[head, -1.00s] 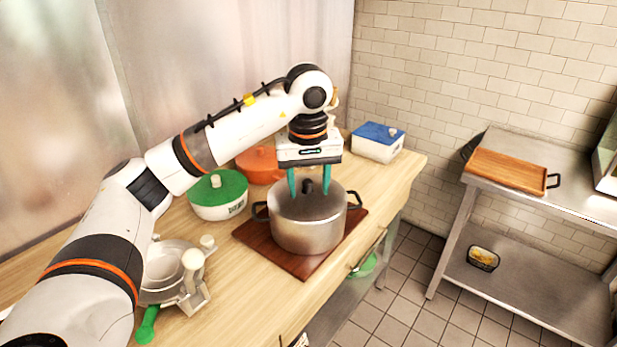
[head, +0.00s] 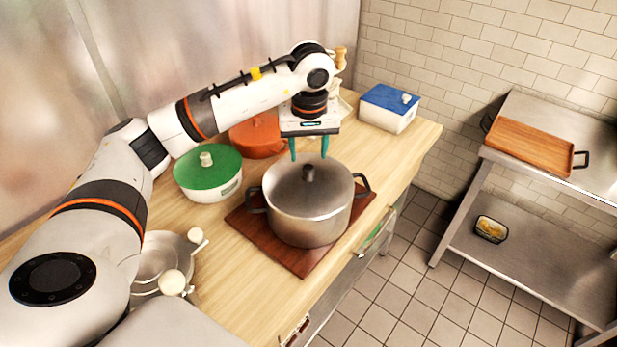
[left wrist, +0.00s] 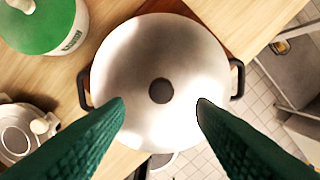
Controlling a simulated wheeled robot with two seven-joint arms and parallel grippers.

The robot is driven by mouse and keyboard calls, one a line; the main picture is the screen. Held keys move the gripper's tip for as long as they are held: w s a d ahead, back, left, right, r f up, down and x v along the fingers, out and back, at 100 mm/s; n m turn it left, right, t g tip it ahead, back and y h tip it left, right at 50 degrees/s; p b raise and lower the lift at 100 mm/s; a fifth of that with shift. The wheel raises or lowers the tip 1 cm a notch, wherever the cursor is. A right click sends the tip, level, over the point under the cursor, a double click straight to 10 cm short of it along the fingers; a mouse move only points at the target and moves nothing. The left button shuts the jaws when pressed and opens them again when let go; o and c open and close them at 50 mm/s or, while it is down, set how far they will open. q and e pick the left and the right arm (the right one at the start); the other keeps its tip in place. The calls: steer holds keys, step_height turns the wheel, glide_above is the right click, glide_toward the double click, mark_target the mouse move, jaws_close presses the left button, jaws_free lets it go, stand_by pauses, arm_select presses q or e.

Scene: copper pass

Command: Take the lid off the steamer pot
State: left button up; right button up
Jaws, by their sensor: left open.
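The steamer pot (head: 305,222) is a silver pot with two dark side handles, standing on a dark wooden board (head: 243,225). Its lid (head: 285,178) rests on the pot and has a dark knob (head: 308,173) in the middle. My left gripper (head: 308,157) points down above the lid, open and empty, with its green fingers apart. In the left wrist view the lid (left wrist: 160,50) fills the middle, and its knob (left wrist: 160,91) shows centred, just beyond the gap between the fingertips (left wrist: 161,104). My right gripper is not in view.
A green-lidded pot (head: 208,172) and an orange pot (head: 258,137) stand left of and behind the steamer pot. A blue-lidded box (head: 390,107) stands at the far end of the counter. A wooden tray (head: 530,147) lies on a steel table. Metal pans (head: 160,262) sit at the near left.

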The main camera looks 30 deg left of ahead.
mark_target(309, 167)
arm_select(q)
steer(key=shift+w+a+f, duration=0.15)
steer(key=shift+f, duration=0.2)
step_height(309, 167, down, 3)
steer(key=p, duration=0.2)
steer(key=shift+w+f+p, duration=0.15)
steer(key=shift+f+p, duration=0.05)
steer(key=shift+p, duration=0.15)
steer(key=shift+a+f, duration=0.1)
steer(key=shift+f, duration=0.5)
steer(key=shift+w+f, duration=0.1)
jaws_close()
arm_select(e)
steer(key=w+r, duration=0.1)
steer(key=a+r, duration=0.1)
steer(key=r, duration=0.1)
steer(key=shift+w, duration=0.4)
